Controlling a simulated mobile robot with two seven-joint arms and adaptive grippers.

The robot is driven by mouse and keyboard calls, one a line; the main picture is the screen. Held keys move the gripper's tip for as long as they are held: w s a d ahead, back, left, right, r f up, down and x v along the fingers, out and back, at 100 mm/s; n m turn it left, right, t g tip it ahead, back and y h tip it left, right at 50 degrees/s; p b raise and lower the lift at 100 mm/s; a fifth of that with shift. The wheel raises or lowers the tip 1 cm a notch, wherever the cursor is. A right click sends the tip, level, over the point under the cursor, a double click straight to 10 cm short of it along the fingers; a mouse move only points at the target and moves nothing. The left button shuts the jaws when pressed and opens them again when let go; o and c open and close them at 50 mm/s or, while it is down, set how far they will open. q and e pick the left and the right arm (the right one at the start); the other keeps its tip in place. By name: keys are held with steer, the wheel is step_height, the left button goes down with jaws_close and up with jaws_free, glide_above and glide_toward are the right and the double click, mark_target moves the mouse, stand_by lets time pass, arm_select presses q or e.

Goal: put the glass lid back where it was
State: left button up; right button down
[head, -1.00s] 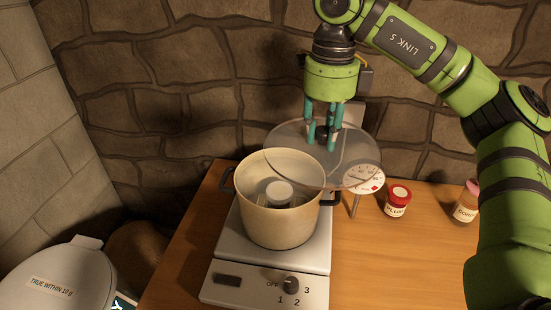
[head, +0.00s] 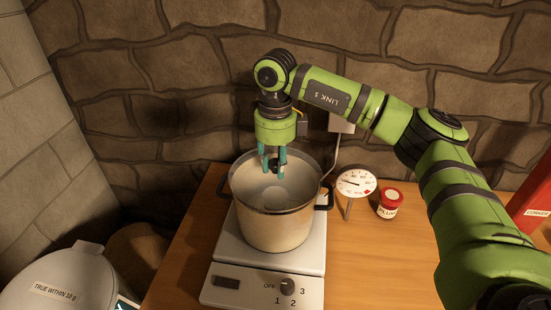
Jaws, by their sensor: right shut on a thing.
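The glass lid (head: 255,190) is a clear disc with a dark knob. My right gripper (head: 274,166) is shut on its knob from above. The lid is over the mouth of the cream pot (head: 275,228), roughly centred on it. I cannot tell whether the lid touches the rim all round or hangs just above it. A pale round thing inside the pot shows dimly through the glass. The pot stands on the hot plate (head: 268,270) and has dark handles at both sides. My left gripper is not in view.
A dial thermometer (head: 356,184) stands right of the pot, beside a red-lidded jar (head: 390,203) labelled PLUM. A red box (head: 533,208) is at the far right. A white scale-like object (head: 62,280) is at lower left. The stone wall rises close behind.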

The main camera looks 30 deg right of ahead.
mark_target(275, 162)
steer(key=shift+f+b, duration=0.55)
steer(key=c, duration=0.9)
jaws_free()
steer(key=shift+c, duration=0.2)
steer(key=shift+a, duration=0.1)
steer(key=shift+r, duration=0.1)
steer(key=shift+r+p, duration=0.3)
steer(key=shift+p, duration=0.05)
step_height(275, 162, up, 12)
steer(key=b, duration=0.1)
steer(key=shift+r, duration=0.25)
